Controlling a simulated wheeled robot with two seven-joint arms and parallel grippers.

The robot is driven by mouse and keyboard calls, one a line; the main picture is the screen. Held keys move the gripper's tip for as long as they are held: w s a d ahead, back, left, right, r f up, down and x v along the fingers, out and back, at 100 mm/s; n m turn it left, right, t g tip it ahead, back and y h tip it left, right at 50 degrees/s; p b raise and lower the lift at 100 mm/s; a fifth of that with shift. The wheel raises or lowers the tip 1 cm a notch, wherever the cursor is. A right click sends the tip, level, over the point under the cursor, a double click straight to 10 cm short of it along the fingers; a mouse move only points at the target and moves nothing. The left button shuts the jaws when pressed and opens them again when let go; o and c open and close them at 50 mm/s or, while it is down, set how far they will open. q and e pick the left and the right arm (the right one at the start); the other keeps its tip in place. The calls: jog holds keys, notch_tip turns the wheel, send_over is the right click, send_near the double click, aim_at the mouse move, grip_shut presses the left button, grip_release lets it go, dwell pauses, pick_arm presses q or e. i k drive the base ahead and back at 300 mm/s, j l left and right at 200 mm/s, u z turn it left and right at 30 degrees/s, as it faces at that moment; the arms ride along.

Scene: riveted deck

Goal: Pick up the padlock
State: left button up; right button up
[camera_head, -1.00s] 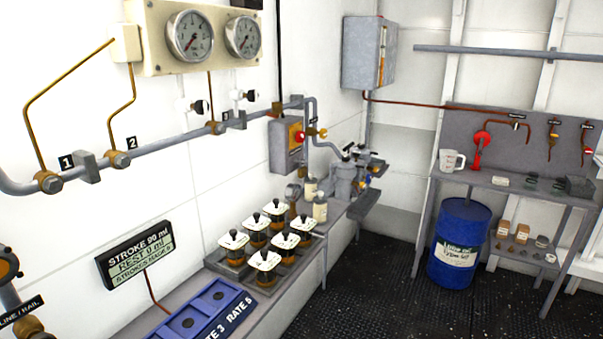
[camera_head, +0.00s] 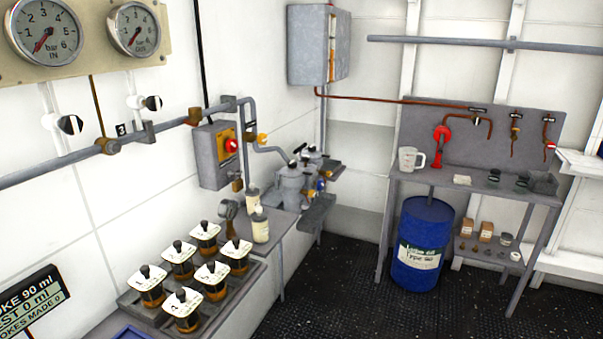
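I cannot make out a padlock for certain. A grey switch box (camera_head: 216,154) with a red knob on a yellow plate hangs on the left wall. A small yellow fitting (camera_head: 262,141) sits on the pipe beside it; it is too small to tell what it is. Several small items (camera_head: 487,232) stand on the lower shelf of the far workbench (camera_head: 470,188), and some dark ones (camera_head: 522,180) lie on its top; they are also too small to name. Neither of my grippers is in view.
Several lidded jars (camera_head: 182,308) stand in a tray on the left bench. A blue drum (camera_head: 422,243) stands on the floor by the far workbench. A white jug (camera_head: 411,160) is on that bench. The dark floor (camera_head: 340,300) in front is clear.

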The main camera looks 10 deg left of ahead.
aim_at(237, 186)
jog(key=i+l+z, duration=0.2)
jog(key=i, duration=0.6)
jog(key=i+l+z, duration=0.15)
jog(key=i, duration=0.65)
